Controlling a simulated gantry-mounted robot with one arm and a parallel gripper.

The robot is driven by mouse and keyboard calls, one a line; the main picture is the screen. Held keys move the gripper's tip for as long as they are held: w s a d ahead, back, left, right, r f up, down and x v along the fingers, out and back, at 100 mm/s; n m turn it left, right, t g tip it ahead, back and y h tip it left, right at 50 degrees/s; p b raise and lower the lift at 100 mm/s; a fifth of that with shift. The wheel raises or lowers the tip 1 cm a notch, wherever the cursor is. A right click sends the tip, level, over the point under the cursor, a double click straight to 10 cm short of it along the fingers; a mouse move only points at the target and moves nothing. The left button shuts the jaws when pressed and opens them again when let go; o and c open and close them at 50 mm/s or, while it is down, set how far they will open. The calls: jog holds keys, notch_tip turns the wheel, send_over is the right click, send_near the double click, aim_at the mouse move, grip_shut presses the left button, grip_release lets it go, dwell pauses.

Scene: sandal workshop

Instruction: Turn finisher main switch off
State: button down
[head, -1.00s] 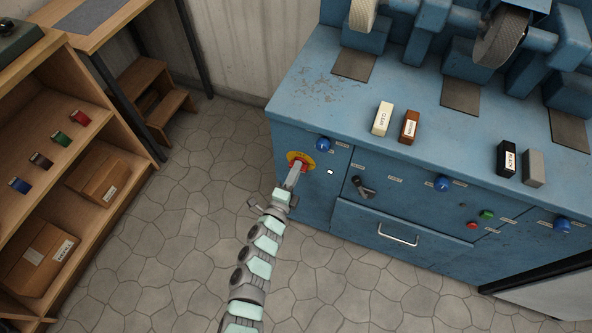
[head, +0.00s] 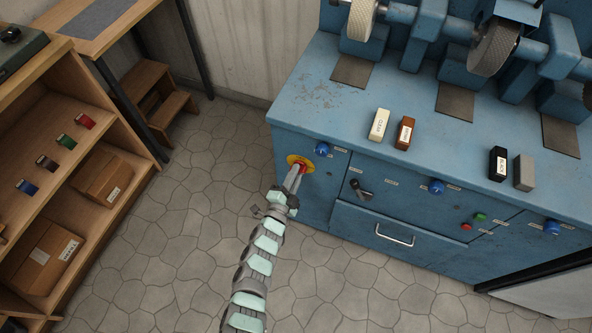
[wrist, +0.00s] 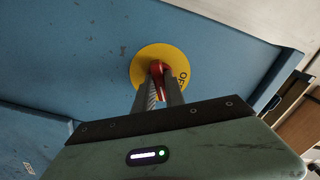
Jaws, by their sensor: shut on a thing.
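The finisher (head: 310,100) is a blue machine cabinet with wheels on top. Its main switch is a red handle (wrist: 156,68) on a round yellow plate (head: 301,159) at the left end of the front panel. In the wrist view the yellow plate (wrist: 139,80) carries lettering at its right, of which "OF" shows. My gripper (head: 297,173) is at the switch, its fingers shut on the red handle. In the wrist view the fingers (wrist: 158,85) hide part of the handle.
Blue knobs (head: 322,149), a dark lever switch (head: 361,190), red and green buttons (head: 480,217) and a drawer handle (head: 394,237) are on the same front. Several labelled blocks (head: 379,125) lie on top. A wooden shelf (head: 100,130) stands left; the floor between is open.

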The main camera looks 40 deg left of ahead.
jog(key=n+p, duration=0.4)
jog(key=n, duration=0.8)
dwell(0.5)
jog(key=c, duration=1.4)
grip_release()
jog(key=shift+s, duration=0.1)
